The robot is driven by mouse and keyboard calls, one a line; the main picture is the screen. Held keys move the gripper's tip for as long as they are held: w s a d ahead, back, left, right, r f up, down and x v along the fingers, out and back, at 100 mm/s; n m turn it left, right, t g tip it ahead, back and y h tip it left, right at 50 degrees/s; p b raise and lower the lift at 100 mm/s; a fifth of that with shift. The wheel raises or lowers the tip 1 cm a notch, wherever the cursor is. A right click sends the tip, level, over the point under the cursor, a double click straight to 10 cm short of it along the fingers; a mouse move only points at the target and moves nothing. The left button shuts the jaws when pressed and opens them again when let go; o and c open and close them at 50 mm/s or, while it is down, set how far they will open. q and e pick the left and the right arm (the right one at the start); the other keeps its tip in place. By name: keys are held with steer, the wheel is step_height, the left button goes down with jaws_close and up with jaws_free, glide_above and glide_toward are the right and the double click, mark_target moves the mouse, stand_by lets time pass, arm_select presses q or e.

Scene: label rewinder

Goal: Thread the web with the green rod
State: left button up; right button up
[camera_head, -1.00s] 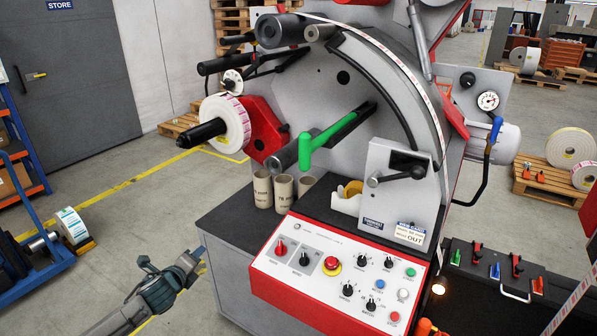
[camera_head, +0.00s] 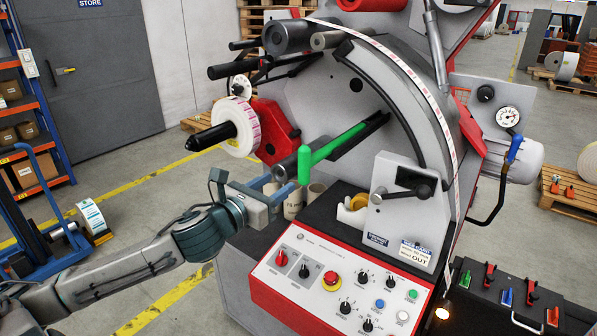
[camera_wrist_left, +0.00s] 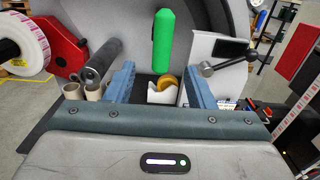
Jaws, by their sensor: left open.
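The green rod (camera_head: 332,146) runs along a dark slot in the machine's grey face, with its thick green handle (camera_head: 304,165) hanging down at the near end. The handle also shows in the left wrist view (camera_wrist_left: 163,41), upright and ahead of the jaws, between them in the picture. My left gripper (camera_head: 282,182) is open and empty, just left of the handle in the head view. In the left wrist view its two blue fingers (camera_wrist_left: 157,84) stand apart. The printed web (camera_head: 405,75) runs over the curved guide. My right gripper is not in view.
A grey roller (camera_head: 284,168) lies close beside the handle. Cardboard cores (camera_head: 293,202) and a tape dispenser (camera_head: 352,210) stand on the dark shelf below. The label roll (camera_head: 236,128) is at left. The red-edged control panel (camera_head: 340,283) is in front.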

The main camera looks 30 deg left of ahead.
mark_target(300, 157)
arm_select(q)
steer(key=w, duration=0.4)
steer(key=shift+d+r+p, duration=0.1)
steer(key=shift+d+p, duration=0.2)
steer(key=shift+d, duration=0.05)
steer(key=w+p, duration=0.1)
steer(key=w, duration=0.3)
steer(key=shift+d, duration=0.1)
steer(key=shift+w+d, duration=0.1)
steer(key=shift+w, duration=1.3)
jaws_close()
steer(key=shift+r+p, duration=0.1)
steer(key=shift+p, duration=0.2)
steer(key=shift+r+p, duration=1.15)
steer(key=shift+r, duration=0.2)
